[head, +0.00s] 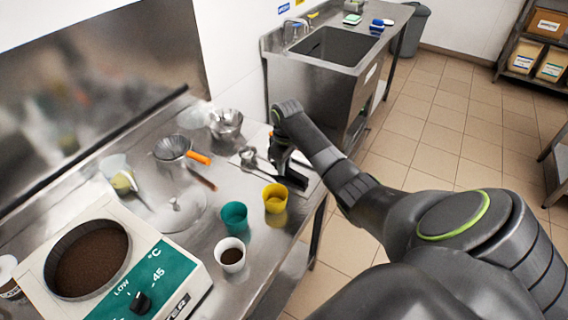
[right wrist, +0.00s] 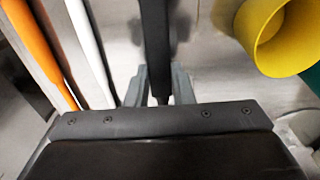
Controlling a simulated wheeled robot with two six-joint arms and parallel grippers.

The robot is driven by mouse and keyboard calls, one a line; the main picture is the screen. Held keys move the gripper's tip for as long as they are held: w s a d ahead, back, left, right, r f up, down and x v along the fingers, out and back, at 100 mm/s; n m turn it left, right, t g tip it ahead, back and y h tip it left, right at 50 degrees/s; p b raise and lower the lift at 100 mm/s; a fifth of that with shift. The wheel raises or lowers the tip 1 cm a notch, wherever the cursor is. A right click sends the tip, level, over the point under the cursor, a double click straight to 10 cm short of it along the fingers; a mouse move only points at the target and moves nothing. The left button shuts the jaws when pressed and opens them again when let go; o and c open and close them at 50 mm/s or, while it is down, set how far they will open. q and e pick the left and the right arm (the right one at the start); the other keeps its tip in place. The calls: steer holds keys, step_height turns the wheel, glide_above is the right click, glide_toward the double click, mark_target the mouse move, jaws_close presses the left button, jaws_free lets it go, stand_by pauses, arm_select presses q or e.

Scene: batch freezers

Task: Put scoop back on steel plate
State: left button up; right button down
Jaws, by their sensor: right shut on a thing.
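My right gripper (head: 284,181) is low over the back right of the steel counter, beside the yellow cup. In the right wrist view its two grey fingers (right wrist: 158,88) are shut on the dark handle of the scoop (right wrist: 155,35). In the head view a small metal scoop head (head: 248,155) shows just left of the gripper; the arm hides part of this area. A pale steel plate (head: 311,186) lies under and around the gripper. I cannot tell whether the scoop touches it. My left gripper is not in view.
A yellow cup (head: 275,198), a teal cup (head: 234,217) and a white cup (head: 231,254) stand in front. A strainer with an orange handle (head: 198,158) and metal bowls (head: 226,123) are behind. A machine with a round well (head: 90,258) fills the near left.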

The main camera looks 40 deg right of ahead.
steer(key=c, duration=1.7)
jaws_free()
steer(key=shift+f, duration=0.15)
steer(key=o, duration=0.4)
steer(key=shift+o, duration=0.2)
step_height(320, 180, up, 12)
steer(key=shift+s+d+r, duration=0.15)
steer(key=shift+s+r, duration=0.1)
steer(key=shift+f, duration=0.15)
